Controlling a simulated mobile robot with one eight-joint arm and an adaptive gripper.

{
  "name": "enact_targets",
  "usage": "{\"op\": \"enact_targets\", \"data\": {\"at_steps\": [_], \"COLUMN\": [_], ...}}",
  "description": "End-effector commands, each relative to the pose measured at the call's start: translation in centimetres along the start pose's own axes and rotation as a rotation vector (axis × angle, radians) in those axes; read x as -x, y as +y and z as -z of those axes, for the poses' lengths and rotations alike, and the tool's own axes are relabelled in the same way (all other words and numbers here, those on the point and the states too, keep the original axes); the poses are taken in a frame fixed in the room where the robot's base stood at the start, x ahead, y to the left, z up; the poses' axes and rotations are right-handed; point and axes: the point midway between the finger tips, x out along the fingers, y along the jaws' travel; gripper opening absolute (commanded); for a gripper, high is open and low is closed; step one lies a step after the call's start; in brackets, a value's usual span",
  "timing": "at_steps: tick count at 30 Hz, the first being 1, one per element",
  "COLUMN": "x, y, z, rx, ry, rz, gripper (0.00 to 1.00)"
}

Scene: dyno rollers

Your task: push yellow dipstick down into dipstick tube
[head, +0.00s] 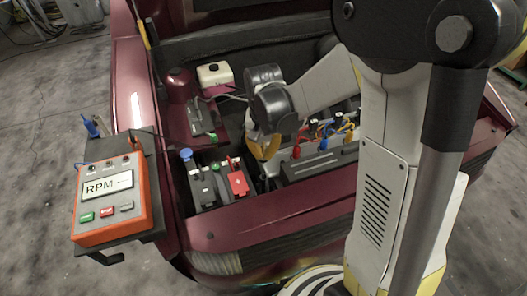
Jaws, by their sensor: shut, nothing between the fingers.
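My arm reaches over the maroon car's front into the open engine bay. My gripper (264,172) points down between the battery and the engine block, with a yellow patch (264,148) at its wrist. It is shut, and its fingertips are small, dark and partly hidden. I cannot make out the yellow dipstick or its tube; the arm and gripper cover that area. I cannot tell whether the gripper touches either one.
The battery (206,186) with a red terminal cover (238,181) stands left of the gripper. The dark engine block (322,163) with red, blue and yellow plug leads is to the right. An orange RPM meter (112,200) sits left of the car. The front panel (290,214) is nearest.

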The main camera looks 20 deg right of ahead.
Motion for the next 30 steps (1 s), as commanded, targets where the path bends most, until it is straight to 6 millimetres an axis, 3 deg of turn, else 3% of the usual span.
{"op": "enact_targets", "data": {"at_steps": [30], "x": [-8.9], "y": [0.0], "z": [0.0], "rx": [0.0], "ry": [0.0], "rz": [0.0], "gripper": [0.0]}}
